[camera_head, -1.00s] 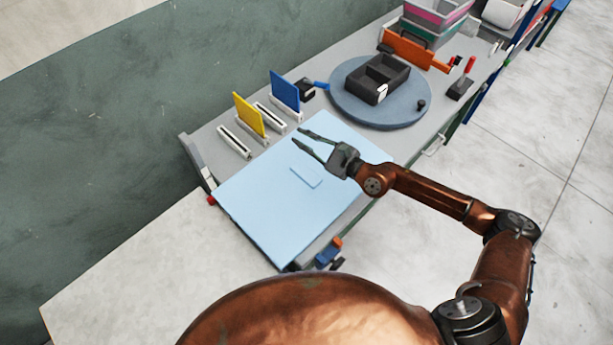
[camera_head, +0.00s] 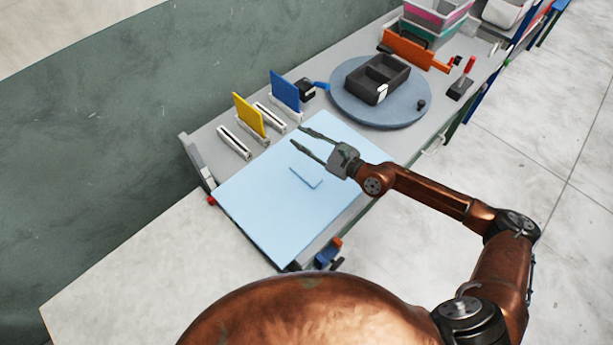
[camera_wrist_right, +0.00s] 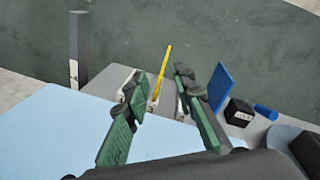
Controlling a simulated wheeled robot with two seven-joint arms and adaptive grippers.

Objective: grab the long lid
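No part is plainly marked as the long lid, so I cannot tell which it is. A wide light-blue board (camera_head: 275,215) lies on the bench, with a small light-blue rectangular piece (camera_head: 306,176) on it. My right gripper (camera_head: 297,135) is over the far part of the board, fingers spread and empty. In the right wrist view the green fingers (camera_wrist_right: 158,90) are also apart, pointing toward the upright yellow panel (camera_wrist_right: 162,70) and blue panel (camera_wrist_right: 219,86). Both panels stand in narrow slotted holders beyond the board. My left gripper is not in view.
A round grey-blue turntable (camera_head: 350,108) carries a black divided tray (camera_head: 365,88). An orange block (camera_head: 408,50) and stacked bins (camera_head: 435,15) stand farther back. An empty white slotted holder (camera_head: 234,142) is left of the yellow panel. A green wall borders the bench.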

